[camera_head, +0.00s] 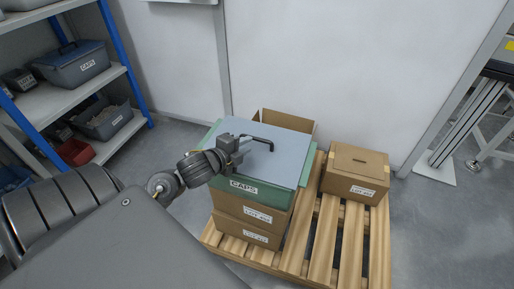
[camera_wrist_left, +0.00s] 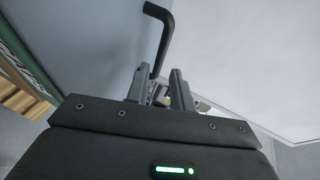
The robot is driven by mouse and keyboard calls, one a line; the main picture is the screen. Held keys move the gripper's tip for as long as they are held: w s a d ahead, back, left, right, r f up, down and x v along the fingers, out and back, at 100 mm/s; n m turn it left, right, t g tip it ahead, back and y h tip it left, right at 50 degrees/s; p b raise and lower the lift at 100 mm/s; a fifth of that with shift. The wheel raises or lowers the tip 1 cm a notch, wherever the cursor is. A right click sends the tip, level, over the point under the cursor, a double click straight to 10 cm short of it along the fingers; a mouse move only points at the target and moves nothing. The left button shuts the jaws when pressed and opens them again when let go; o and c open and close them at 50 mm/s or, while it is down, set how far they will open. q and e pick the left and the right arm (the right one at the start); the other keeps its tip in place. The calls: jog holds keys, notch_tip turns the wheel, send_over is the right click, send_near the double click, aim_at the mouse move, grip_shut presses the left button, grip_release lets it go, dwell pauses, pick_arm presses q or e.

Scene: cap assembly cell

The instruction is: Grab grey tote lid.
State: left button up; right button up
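The grey tote lid (camera_head: 265,142) lies flat on the green tote (camera_head: 245,188) labelled CAPS. A black bar handle (camera_head: 258,139) rises from the lid. My left gripper (camera_head: 241,143) is over the lid, beside the handle's left end. In the left wrist view, its two fingers (camera_wrist_left: 158,88) are apart, and the near end of the handle (camera_wrist_left: 160,40) shows at the gap between them. I cannot tell if a finger touches it. The lid fills much of that view's left side (camera_wrist_left: 95,40). My right gripper is not in view.
The tote sits on stacked cardboard boxes (camera_head: 250,217) on a wooden pallet (camera_head: 325,235). A closed cardboard box (camera_head: 356,172) stands to the right. An open box flap (camera_head: 288,121) rises behind the lid. A blue-posted shelf (camera_head: 130,62) with bins stands at the left.

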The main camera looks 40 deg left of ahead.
aim_at(255, 140)
pick_arm(q)
jog(key=shift+a+x, duration=0.2)
jog(key=shift+x, duration=2.45)
grip_shut()
